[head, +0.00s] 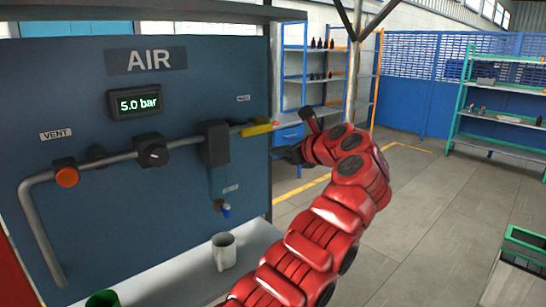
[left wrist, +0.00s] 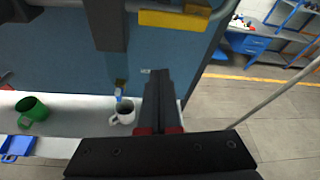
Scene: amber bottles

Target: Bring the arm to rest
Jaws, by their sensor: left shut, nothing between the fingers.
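My red left arm (head: 320,225) reaches up from the bottom of the head view. Its dark left gripper (head: 284,153) is at the right edge of the blue air panel (head: 110,200), below the yellow lever (head: 258,129). In the left wrist view the fingers (left wrist: 158,75) are together with nothing between them. The yellow lever also shows at the top of that view (left wrist: 172,18), apart from the fingers. My right gripper is in neither view.
A white mug (head: 223,252) stands on the shelf under the blue-tipped drain (head: 225,210). A green mug (left wrist: 32,112) and blue tray (left wrist: 17,147) are farther left. The display reads 5.0 bar (head: 139,104). Shelves with bottles (head: 308,62) stand behind; open floor lies right.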

